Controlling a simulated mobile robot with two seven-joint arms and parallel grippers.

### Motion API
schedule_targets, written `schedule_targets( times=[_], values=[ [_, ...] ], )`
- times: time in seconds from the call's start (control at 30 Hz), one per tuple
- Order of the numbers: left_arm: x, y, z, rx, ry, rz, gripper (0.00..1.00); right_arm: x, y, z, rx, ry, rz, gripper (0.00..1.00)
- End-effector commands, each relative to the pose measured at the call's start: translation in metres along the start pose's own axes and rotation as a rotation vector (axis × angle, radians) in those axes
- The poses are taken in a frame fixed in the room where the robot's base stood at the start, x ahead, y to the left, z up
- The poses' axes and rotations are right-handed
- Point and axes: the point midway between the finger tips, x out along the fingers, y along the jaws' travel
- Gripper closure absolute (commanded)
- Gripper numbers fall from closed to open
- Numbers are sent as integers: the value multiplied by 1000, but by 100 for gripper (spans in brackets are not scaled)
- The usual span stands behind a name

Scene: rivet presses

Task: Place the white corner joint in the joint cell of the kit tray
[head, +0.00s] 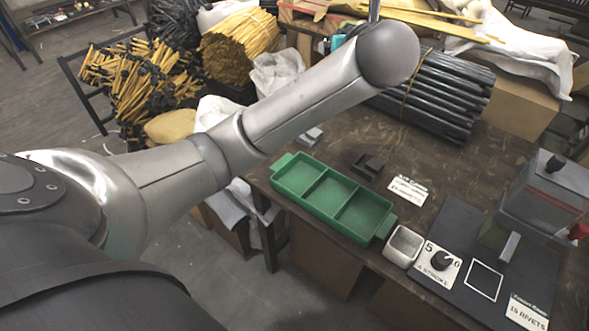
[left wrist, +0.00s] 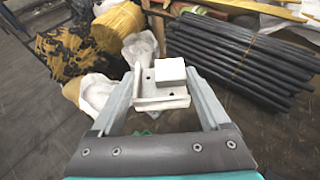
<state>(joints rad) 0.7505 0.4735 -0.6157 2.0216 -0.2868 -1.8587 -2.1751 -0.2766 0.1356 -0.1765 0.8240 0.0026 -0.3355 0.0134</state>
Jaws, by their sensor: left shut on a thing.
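The white corner joint (left wrist: 160,84) shows in the left wrist view, between the two fingers of my left gripper (left wrist: 162,74), which is shut on it. The joint is a blocky bracket with small holes. In the head view my left arm crosses from the left to the upper middle, and its forearm hides most of the hand and the joint. The green kit tray (head: 315,217) lies on the table below the arm, with three cells in a row that look empty. The held joint is away from the tray. My right gripper is not in view.
A dark bracket (head: 367,165) and a label card (head: 408,190) lie behind the tray. A bundle of black tubes (head: 438,95) lies at the back.

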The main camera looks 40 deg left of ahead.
Motion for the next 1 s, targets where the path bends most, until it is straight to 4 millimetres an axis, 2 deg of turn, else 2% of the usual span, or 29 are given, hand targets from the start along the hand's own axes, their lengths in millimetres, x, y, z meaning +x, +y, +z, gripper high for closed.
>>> schedule_targets(
  times=[0.1, 0.23, 0.5, 0.73, 0.9, 1.0],
  values=[
    [18, 17, -17, -77, 13, 193, 75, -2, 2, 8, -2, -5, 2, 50],
    [28, 37, -42, -161, 14, 399, 75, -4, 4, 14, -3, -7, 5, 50],
    [15, 62, -92, -290, 7, 705, 75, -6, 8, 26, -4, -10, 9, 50],
    [10, 67, -113, -324, -1, 779, 75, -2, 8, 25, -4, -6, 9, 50],
    [20, 67, -138, -322, -2, 781, 75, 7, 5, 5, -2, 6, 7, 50],
    [23, 67, -146, -323, -2, 779, 75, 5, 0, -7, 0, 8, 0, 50]
  ],
)
